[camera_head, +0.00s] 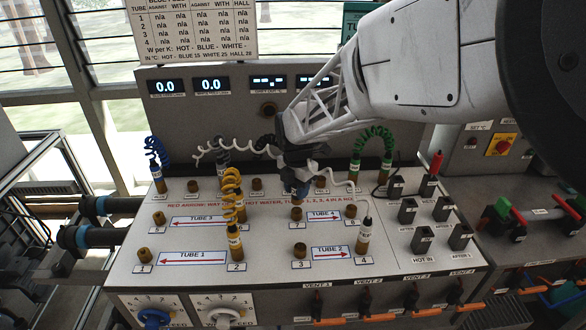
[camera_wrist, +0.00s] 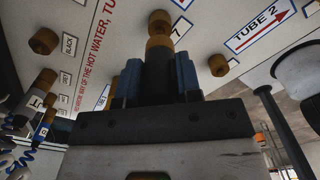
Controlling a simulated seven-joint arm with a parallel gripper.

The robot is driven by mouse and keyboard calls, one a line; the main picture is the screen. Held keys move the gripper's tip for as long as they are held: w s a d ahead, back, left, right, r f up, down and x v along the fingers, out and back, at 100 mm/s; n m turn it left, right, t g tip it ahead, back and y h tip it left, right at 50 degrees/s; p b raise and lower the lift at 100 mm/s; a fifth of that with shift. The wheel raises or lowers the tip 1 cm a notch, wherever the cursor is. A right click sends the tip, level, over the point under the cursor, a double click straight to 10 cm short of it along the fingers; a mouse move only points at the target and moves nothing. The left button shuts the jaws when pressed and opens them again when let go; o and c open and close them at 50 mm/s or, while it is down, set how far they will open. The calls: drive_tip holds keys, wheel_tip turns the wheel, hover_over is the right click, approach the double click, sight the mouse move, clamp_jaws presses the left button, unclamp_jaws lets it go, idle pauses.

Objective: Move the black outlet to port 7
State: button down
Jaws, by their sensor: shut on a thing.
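My gripper (camera_head: 297,186) is shut on the black outlet, its blue fingers on either side of the dark body. In the wrist view the black outlet (camera_wrist: 158,76) stands between the fingers (camera_wrist: 159,82), its brass end pointing away from me. In the head view the gripper hides most of the outlet. A brass fitting at port 7 (camera_head: 296,213) shows just below the gripper, above the label 7. In the wrist view the brass port (camera_wrist: 160,21) lines up beyond the outlet's end, beside the 7 label. I cannot tell whether they touch.
A yellow-hosed plug (camera_head: 234,240) and a white-hosed plug (camera_head: 364,236) stand on the panel (camera_head: 200,270). Green hoses (camera_head: 372,140) rise at right; a blue one (camera_head: 156,155) stands at left. The BLACK-labelled port (camera_wrist: 44,40) is empty.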

drive_tip(key=shift+f, duration=1.4)
drive_tip(key=c, duration=0.7)
unclamp_jaws()
drive_tip(key=shift+r, duration=0.1)
drive_tip(key=shift+r, duration=2.4)
drive_tip(key=shift+r, duration=3.9)
